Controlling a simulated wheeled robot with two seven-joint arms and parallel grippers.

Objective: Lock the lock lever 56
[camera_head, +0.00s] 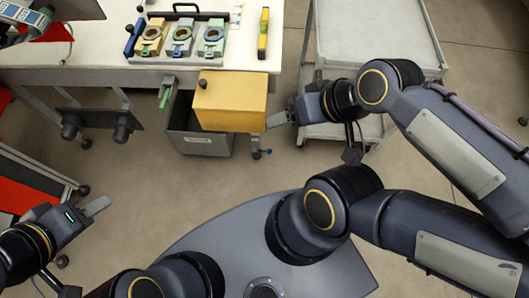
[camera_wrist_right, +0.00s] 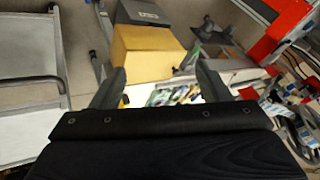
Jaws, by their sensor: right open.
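No part is legibly marked as lock lever 56. A small green lever-like piece (camera_head: 166,94) hangs at the table's front edge. My right gripper (camera_head: 277,119) is beside the right side of a yellow box (camera_head: 231,101). In the right wrist view its fingers (camera_wrist_right: 160,80) are apart with nothing held. My left gripper (camera_head: 97,206) is low at the left, away from the table; its opening is unclear.
The yellow box juts out at the table's front, above a grey bin (camera_head: 205,143). A grey cart (camera_head: 375,35) stands right of the table. A yellow level-like tool (camera_head: 263,33) lies on the table. A rack with red panels (camera_head: 35,185) is at the left.

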